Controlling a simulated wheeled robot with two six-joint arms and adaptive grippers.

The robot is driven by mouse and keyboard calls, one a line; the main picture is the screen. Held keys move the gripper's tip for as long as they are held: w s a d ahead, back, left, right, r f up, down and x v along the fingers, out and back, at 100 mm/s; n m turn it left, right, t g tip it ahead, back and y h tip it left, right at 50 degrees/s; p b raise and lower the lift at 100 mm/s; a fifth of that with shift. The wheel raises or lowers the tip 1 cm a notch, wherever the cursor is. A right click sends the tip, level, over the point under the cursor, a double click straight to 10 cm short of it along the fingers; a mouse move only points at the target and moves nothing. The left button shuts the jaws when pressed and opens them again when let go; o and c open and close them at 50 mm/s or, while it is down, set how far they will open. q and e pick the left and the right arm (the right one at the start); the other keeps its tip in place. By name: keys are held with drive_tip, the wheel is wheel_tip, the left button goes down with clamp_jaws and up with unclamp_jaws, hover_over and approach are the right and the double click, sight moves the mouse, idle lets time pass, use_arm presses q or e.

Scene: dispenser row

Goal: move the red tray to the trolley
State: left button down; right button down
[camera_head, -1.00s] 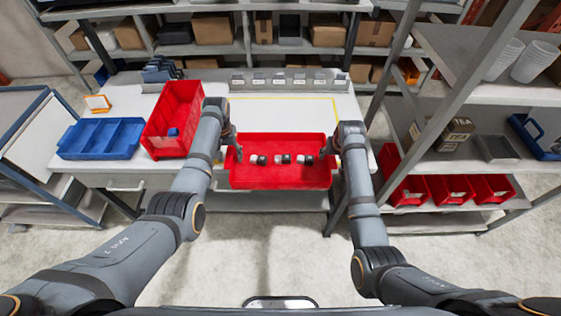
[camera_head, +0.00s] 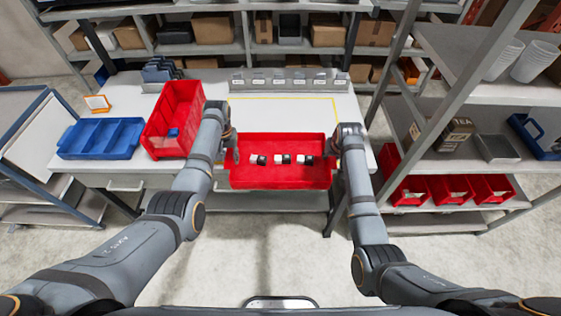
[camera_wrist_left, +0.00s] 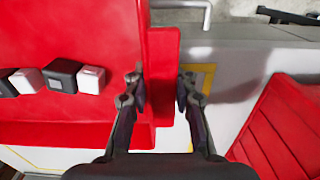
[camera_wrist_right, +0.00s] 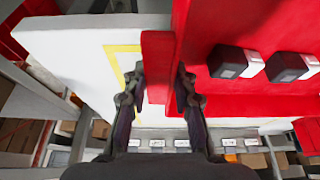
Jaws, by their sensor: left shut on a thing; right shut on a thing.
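The red tray (camera_head: 280,178) is held between my two grippers at the front edge of the white table. Several small black and white blocks (camera_head: 283,160) lie in a row in it. My left gripper (camera_head: 232,148) is shut on the tray's left rim; that rim passes between its fingers in the left wrist view (camera_wrist_left: 162,90). My right gripper (camera_head: 334,150) is shut on the right rim, which shows between its fingers in the right wrist view (camera_wrist_right: 160,75). The trolley (camera_head: 28,135), with blue-grey posts and pale shelves, stands at the far left.
A tall red bin (camera_head: 172,115) and a blue divided tray (camera_head: 100,138) stand on the table (camera_head: 270,112), left of the held tray. A row of small dispensers (camera_head: 290,80) lines the back. A metal shelf rack (camera_head: 465,170) with red bins stands at the right. The floor in front is clear.

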use_arm(q)
drive_tip(key=shift+a+r, duration=0.1)
drive_tip(key=shift+a, duration=0.05)
use_arm(e)
drive_tip(key=shift+r, duration=0.1)
